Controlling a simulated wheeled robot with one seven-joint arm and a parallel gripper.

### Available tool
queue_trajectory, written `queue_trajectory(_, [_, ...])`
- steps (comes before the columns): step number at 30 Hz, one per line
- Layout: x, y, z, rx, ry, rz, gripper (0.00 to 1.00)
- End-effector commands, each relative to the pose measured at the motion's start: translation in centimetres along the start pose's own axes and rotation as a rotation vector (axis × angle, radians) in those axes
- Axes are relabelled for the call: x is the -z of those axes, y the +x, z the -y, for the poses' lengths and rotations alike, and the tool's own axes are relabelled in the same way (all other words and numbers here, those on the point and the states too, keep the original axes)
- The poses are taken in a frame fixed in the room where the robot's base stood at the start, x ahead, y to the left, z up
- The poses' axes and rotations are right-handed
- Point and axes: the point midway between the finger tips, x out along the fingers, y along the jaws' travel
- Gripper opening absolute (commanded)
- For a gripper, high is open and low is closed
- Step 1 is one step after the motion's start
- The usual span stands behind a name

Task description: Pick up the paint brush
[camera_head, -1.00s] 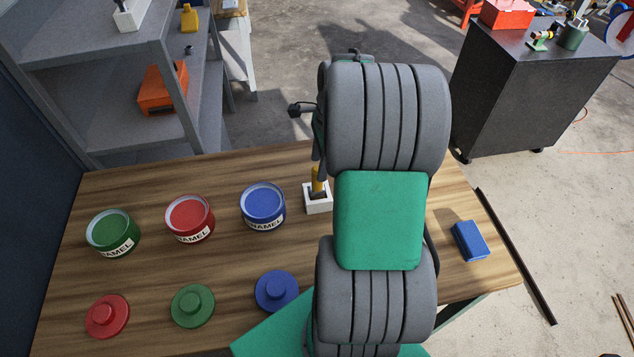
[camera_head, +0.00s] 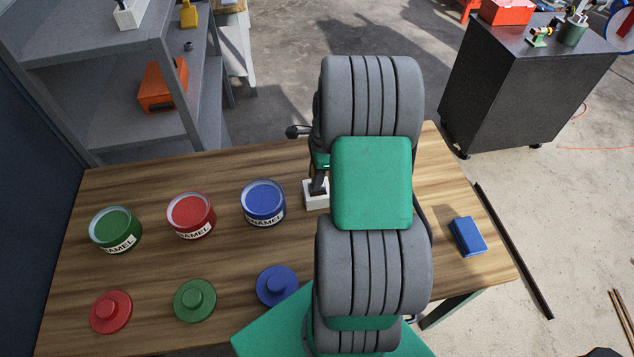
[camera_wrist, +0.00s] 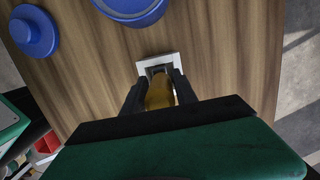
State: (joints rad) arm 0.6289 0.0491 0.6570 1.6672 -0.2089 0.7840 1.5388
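The paint brush has a yellow handle (camera_wrist: 160,93) and stands in a small white holder (camera_head: 316,196) on the wooden table. The holder also shows in the wrist view (camera_wrist: 172,57), just beyond my fingertips. My gripper (camera_wrist: 160,78) is at the brush, with one dark finger on each side of the yellow handle. Little gap shows between fingers and handle, and I cannot tell whether they touch. In the head view my arm covers most of the gripper and brush.
Green (camera_head: 115,230), red (camera_head: 191,215) and blue (camera_head: 263,203) enamel cans stand left of the holder, the blue one closest. Red (camera_head: 110,312), green (camera_head: 195,300) and blue (camera_head: 277,286) lids lie in front. A blue block (camera_head: 468,236) lies at the right.

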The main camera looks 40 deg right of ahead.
Motion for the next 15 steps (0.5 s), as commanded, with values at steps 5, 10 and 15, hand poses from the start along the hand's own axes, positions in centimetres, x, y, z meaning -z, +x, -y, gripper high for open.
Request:
queue_trajectory(5, [-0.01,-0.02,0.0,0.0,0.0,0.0,0.19])
queue_trajectory(10, [-0.01,-0.02,0.0,0.0,0.0,0.0,0.05])
queue_trajectory(15, [-0.01,-0.03,0.0,0.0,0.0,0.0,0.0])
